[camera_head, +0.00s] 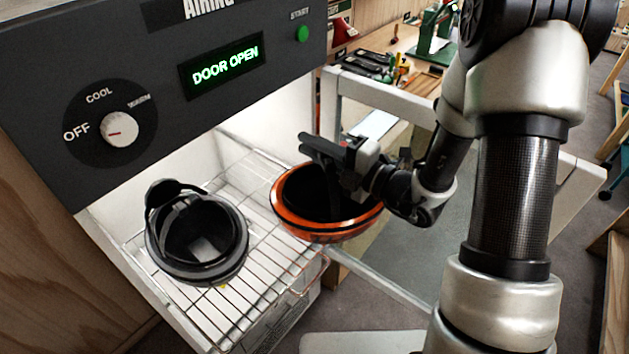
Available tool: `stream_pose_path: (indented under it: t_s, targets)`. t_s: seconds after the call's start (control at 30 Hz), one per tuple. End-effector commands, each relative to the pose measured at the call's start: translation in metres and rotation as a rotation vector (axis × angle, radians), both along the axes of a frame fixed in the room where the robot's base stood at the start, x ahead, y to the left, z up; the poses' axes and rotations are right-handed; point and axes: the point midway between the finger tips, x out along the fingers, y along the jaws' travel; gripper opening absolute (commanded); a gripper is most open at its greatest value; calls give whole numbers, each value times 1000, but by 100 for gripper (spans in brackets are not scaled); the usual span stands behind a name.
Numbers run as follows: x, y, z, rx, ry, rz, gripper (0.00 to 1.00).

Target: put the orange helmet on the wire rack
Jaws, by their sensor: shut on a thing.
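The orange helmet (298,230) is upside down, its black inside facing up. My gripper (322,150) is shut on the helmet, with its fingers at the helmet's far rim and inside. The helmet is at the right edge of the wire rack (262,297), partly over it and partly beyond it toward the open door. I cannot tell whether its underside touches the rack. The rack is inside the lit cabinet and reaches to its front opening. The fingertips are partly hidden by the dark lining.
A black helmet (197,242), also upside down, takes up the rack's left part. The cabinet's control panel (180,85) reads DOOR OPEN, with a knob and a green START button (302,33). The open glass door (390,225) stands at the right. A cluttered workbench (400,55) is behind.

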Motion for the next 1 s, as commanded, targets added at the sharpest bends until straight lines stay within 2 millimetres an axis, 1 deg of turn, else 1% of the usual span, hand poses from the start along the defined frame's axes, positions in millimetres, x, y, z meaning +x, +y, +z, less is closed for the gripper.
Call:
stream_pose_path:
  t_s: [0.03,0.17,0.3,0.4,0.7,0.83,0.87,0.93,1.0]
  targets:
    - [0,1,-6,0,0,1,0]
    - [0,1,-18,1,1,2,0]
    - [0,1,-40,0,2,2,0]
    - [0,1,-50,0,0,1,0]
    - [0,0,-52,0,-3,0,0]
    - [0,0,-57,0,-3,0,0]
    - [0,0,-56,-1,-2,1,20]
    - [0,0,-55,-1,-2,1,32]
    - [0,0,-55,-1,-2,1,34]
